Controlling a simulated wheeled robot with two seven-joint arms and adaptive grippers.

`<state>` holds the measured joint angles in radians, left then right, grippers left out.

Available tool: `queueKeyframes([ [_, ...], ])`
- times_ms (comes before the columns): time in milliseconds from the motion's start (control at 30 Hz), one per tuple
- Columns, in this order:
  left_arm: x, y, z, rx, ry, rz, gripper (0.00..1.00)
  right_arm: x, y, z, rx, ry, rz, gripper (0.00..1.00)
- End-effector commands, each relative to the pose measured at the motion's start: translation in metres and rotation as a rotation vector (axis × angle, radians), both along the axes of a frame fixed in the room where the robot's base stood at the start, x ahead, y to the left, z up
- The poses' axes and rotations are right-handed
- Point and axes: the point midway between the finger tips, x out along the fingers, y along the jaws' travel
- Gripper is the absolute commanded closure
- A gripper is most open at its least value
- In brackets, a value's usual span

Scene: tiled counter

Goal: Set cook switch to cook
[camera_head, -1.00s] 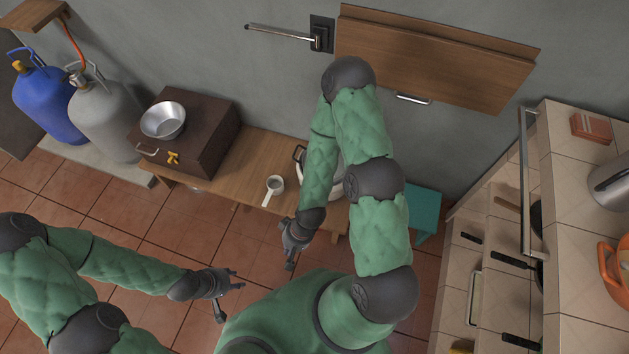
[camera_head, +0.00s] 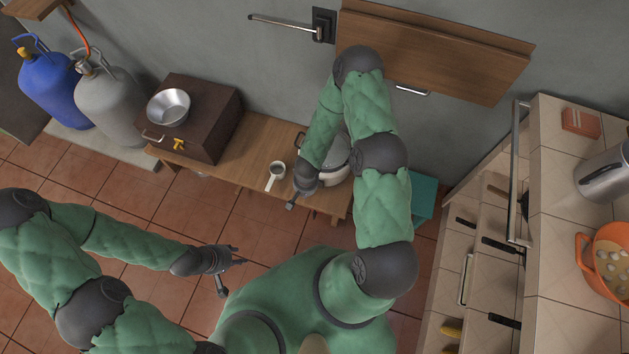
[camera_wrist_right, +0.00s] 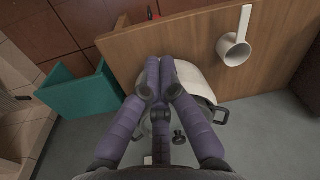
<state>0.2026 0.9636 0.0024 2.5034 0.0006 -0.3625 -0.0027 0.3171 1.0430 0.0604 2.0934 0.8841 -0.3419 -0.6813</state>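A white cooker (camera_head: 337,176) with dark handles stands at the right end of the wooden bench, partly hidden behind my right arm. In the right wrist view, the cooker (camera_wrist_right: 199,84) lies beneath and behind my fingers. Its cook switch cannot be made out. My right gripper (camera_head: 296,201) is beside the cooker at the bench's front edge. In the right wrist view, its purple fingers (camera_wrist_right: 159,66) come together at the tips with nothing seen between them. My left gripper (camera_head: 231,272) hangs over the floor, away from the bench, fingers spread and empty.
A white cup with a handle (camera_head: 276,172) sits on the bench (camera_head: 246,158) left of the cooker. A brown box (camera_head: 207,125) carries a metal bowl (camera_head: 168,106). A teal box (camera_head: 425,199) stands right of the bench. A tiled counter (camera_head: 560,205) is at the right.

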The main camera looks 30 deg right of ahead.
Motion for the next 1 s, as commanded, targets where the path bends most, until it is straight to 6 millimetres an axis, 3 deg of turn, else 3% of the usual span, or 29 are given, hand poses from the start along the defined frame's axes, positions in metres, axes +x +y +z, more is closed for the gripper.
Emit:
queueKeyframes([
  [33, 0.000, 0.000, 0.012, 0.000, 0.000, 0.000, 0.60, 0.009, -0.012, 0.005, -0.016, 0.007, -0.043, 1.00],
  [200, 0.000, 0.000, 0.033, 0.000, 0.000, 0.000, 0.60, 0.033, -0.045, 0.006, -0.048, 0.043, -0.174, 1.00],
  [400, 0.000, 0.000, 0.049, 0.000, 0.000, 0.000, 0.60, 0.053, -0.070, 0.007, -0.047, 0.069, -0.289, 1.00],
  [1000, 0.000, 0.000, 0.052, 0.000, 0.000, 0.000, 0.60, 0.061, -0.079, 0.005, -0.035, 0.080, -0.339, 1.00],
])
